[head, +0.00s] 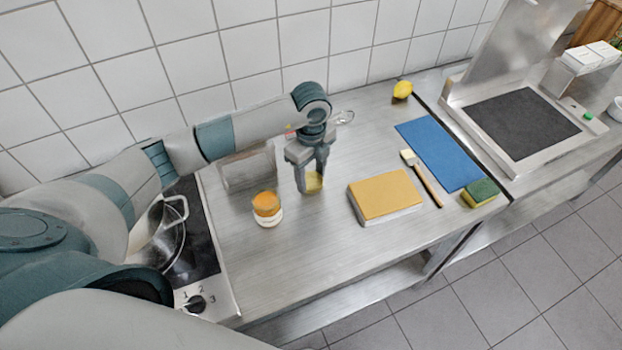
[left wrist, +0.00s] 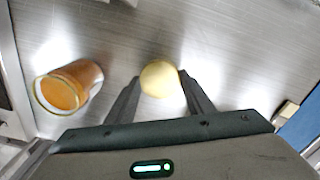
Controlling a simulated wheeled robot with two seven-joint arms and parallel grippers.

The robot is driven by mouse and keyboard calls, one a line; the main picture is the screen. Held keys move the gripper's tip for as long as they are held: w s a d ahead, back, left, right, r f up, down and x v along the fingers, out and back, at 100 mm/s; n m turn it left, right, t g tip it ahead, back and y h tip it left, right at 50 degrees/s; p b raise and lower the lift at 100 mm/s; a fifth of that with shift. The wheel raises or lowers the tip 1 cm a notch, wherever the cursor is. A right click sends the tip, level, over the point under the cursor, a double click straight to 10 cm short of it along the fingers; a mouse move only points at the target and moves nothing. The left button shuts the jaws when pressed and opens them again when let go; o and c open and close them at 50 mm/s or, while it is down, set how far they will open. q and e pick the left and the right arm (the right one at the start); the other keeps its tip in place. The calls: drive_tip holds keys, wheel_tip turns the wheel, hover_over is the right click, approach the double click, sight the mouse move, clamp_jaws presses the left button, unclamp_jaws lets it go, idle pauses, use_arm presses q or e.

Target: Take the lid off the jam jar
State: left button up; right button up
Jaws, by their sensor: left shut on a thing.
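The jam jar (head: 267,211) stands upright on the steel counter, with orange jam inside and a pale band round its lower part. In the left wrist view the jar (left wrist: 68,88) shows an open rim with jam visible and no lid on it. My left gripper (head: 312,186) is to the right of the jar, pointing down and shut on a round pale yellow lid (head: 314,183). The lid also shows between the fingertips in the left wrist view (left wrist: 159,78). I cannot tell whether it touches the counter. My right gripper is not in view.
A yellow-topped block (head: 384,194), a brush (head: 422,178), a blue mat (head: 440,152) and a sponge (head: 480,192) lie to the right. A lemon (head: 402,89) is at the back. A hob with a pan (head: 165,243) is left. The counter's front is clear.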

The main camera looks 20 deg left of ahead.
sight(311, 180)
use_arm(q)
wheel_tip(311, 180, down, 2)
drive_tip(key=shift+p, duration=0.4)
drive_tip(key=shift+f, duration=0.25)
drive_tip(key=shift+f, duration=0.15)
drive_tip(key=o, duration=1.2)
drive_tip(key=shift+r, duration=0.2)
drive_tip(key=shift+r+b, duration=0.4)
drive_tip(key=shift+r, duration=0.2)
wheel_tip(311, 180, up, 11)
drive_tip(key=b, duration=0.3)
drive_tip(key=shift+f, duration=0.15)
